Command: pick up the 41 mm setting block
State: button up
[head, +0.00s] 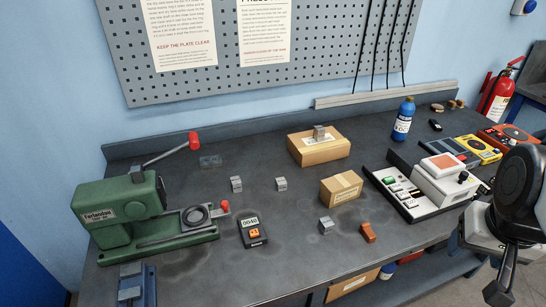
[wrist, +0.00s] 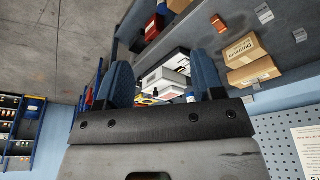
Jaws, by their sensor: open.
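Several small grey metal blocks are in the head view, and I cannot read a size on any. One block (head: 236,184) stands left of centre on the bench, and a second block (head: 281,184) stands to its right. A third block (head: 326,226) is nearer the front, beside a brown block (head: 368,232). Another grey block (head: 319,131) rests on a flat cardboard box (head: 322,151). A grey piece (head: 130,290) sits in a blue fixture at the front left. My gripper (wrist: 163,62) is open and empty, its two blue fingers apart, off the bench's right side.
A green press (head: 122,212) with a red-knobbed lever stands at the left. A small display unit (head: 252,231), a carton (head: 341,188), a white instrument (head: 425,187) and a blue bottle (head: 403,119) also occupy the bench. Bare bench lies around the middle blocks.

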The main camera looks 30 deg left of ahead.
jog(key=w+a+n, duration=0.2)
jog(key=w+a, duration=0.9)
jog(key=n+y, duration=0.3)
jog(key=n, duration=0.4)
send_over(236, 180)
jog(key=s+d, duration=0.2)
notch_tip(236, 180, down, 16)
jog(key=shift+a, duration=0.2)
jog(key=shift+w+a+f+m, duration=0.15)
jog(key=shift+w+f, duration=0.05)
jog(key=shift+f, duration=0.45)
jog(key=shift+w+a+f+m, duration=0.15)
jog(key=shift+w+f, duration=0.05)
jog(key=shift+f, duration=0.4)
jog(key=shift+x, duration=2.6)
